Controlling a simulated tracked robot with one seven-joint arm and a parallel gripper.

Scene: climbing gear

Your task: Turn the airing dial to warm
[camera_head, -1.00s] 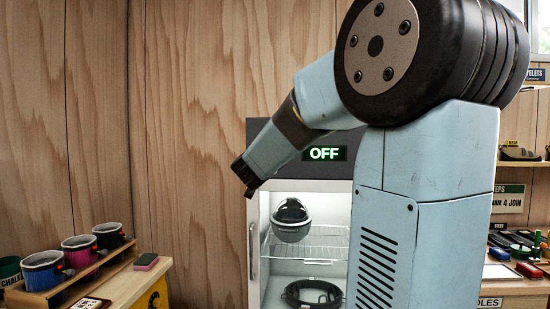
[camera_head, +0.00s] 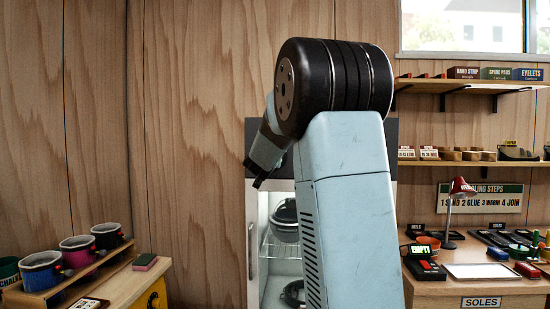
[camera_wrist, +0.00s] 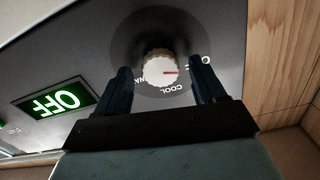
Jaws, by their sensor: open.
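The airing dial (camera_wrist: 158,69) is a pale ridged knob on the dark panel of the drying cabinet (camera_head: 251,240). Its red mark points right in the wrist view, towards a partly hidden label that starts with O. The word COOL shows just below the knob; no warm label can be read. The green display (camera_wrist: 56,99) reads OFF. My gripper (camera_wrist: 162,72) is open, with one finger on each side of the dial; I cannot tell whether they touch it. In the head view my arm hides the dial and the display.
A helmet (camera_head: 285,220) sits inside the cabinet on a wire rack, with a dark coil below, partly behind my arm. Chalk pots (camera_head: 77,252) stand on a bench at left. A workbench (camera_head: 470,290) with a red lamp (camera_head: 462,188) is at right.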

